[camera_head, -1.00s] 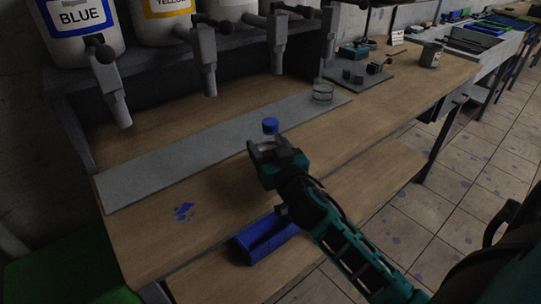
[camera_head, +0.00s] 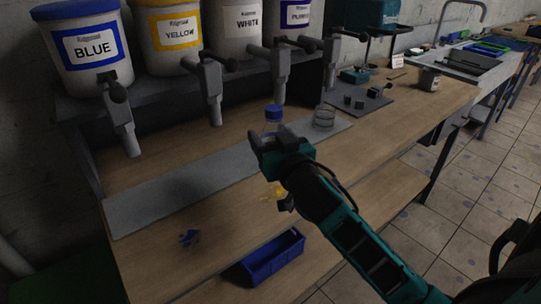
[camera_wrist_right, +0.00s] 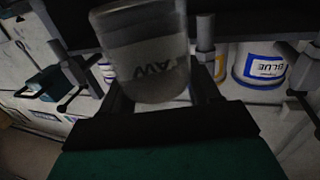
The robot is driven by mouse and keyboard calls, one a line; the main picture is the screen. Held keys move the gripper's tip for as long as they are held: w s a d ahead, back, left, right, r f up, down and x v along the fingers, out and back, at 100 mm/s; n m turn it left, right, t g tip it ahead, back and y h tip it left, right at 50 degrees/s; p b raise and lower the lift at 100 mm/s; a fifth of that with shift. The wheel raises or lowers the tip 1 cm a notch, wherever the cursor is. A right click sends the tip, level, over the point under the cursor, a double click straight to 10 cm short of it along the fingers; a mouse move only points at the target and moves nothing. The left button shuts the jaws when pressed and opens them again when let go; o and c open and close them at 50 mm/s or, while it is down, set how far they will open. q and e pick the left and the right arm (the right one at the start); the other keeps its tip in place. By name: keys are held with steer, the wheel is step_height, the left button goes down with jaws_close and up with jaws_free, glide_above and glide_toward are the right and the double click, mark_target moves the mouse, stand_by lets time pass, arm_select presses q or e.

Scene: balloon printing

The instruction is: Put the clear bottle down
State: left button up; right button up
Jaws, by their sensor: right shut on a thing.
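The clear bottle with a blue cap (camera_head: 273,112) is held in my right gripper (camera_head: 264,142), near the middle of the bench. The fingers hide most of its lower body in the head view. In the right wrist view the see-through bottle body (camera_wrist_right: 145,55) with dark lettering stands between the fingers. My left gripper is not in view.
A clear glass (camera_head: 324,116) stands at the strip's right end. Labelled paint buckets (camera_head: 90,78) with taps line the shelf behind. A blue bin (camera_head: 273,262) lies on the lower shelf. Blue (camera_head: 189,238) and yellow (camera_head: 272,191) splashes mark the wood. The strip's left part is clear.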

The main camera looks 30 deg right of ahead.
step_height(320, 180, up, 10)
steer(key=shift+f+p, duration=0.2)
steer(key=shift+p, duration=0.4)
steer(key=s+a+f+n+y, duration=0.2)
steer(key=s+a+f+y, duration=0.1)
steer(key=s+a+f, duration=0.5)
steer(key=a+f, duration=0.3)
steer(key=f, duration=0.2)
